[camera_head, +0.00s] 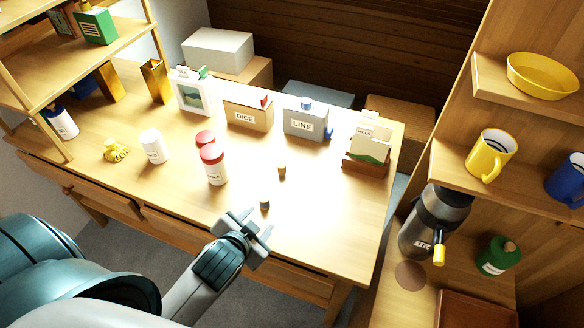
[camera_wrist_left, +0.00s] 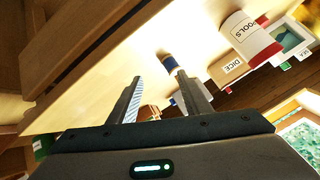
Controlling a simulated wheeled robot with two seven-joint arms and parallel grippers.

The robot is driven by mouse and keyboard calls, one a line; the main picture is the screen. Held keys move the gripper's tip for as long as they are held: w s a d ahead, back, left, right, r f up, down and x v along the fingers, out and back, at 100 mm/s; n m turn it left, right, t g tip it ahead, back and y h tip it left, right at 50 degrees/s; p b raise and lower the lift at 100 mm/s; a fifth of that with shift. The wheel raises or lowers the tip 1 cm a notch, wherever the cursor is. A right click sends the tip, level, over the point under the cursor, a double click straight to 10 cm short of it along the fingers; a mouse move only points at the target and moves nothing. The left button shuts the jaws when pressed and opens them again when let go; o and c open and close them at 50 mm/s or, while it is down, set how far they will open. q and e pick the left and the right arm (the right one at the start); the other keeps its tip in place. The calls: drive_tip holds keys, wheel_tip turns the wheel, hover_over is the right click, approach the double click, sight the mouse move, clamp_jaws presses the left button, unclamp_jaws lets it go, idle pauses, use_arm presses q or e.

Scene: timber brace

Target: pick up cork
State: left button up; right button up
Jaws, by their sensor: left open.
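A small tan, cork-like piece (camera_head: 282,171) stands upright on the table, right of the red-lidded jars. A second small piece (camera_head: 265,204), dark with a paler top, stands nearer the front edge. My left gripper (camera_head: 253,224) is open and empty, just in front of this dark piece and apart from it. In the left wrist view a small blue-and-tan piece (camera_wrist_left: 168,62) shows just beyond the open fingers (camera_wrist_left: 158,78); it appears to be the nearer one. I cannot pick out the tan piece there. My right gripper is not in view.
Red-lidded jars (camera_head: 214,166) stand left of the small pieces. A DICE box (camera_head: 247,115), a LINE box (camera_head: 306,123) and a card holder (camera_head: 368,149) line the back. The table's right front is clear. A shelf with a yellow mug (camera_head: 490,153) stands at right.

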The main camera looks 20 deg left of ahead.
use_arm(q)
drive_tip(key=w+d+r+m+t+h, duration=0.2)
drive_tip(key=w+r+m+t, duration=0.55)
drive_tip(key=w+r, duration=0.75)
drive_tip(key=w+d+r+m+g+h, duration=0.1)
drive_tip(key=d+r+m+g+h, duration=0.1)
drive_tip(key=d+r+m+h, duration=0.55)
drive_tip(key=d+r+m+g+h, duration=0.25)
drive_tip(key=d+m+h, duration=0.4)
drive_tip(key=m, duration=0.75)
drive_tip(key=w+a+f+m+g+y, duration=0.1)
drive_tip(key=a+f+m+g+y, duration=0.2)
drive_tip(key=a+f+m+g, duration=0.6)
drive_tip(key=a+f+m+y, duration=0.1)
drive_tip(key=a+y, duration=0.3)
drive_tip(key=a, duration=0.4)
drive_tip(key=w+a+f+m+y, duration=0.1)
drive_tip(key=a+f+m+y, duration=0.1)
drive_tip(key=a, duration=0.6)
drive_tip(key=shift+w+a+f+m+g+y, duration=0.35)
drive_tip(key=shift+f+y, duration=0.2)
drive_tip(key=shift+y, duration=0.35)
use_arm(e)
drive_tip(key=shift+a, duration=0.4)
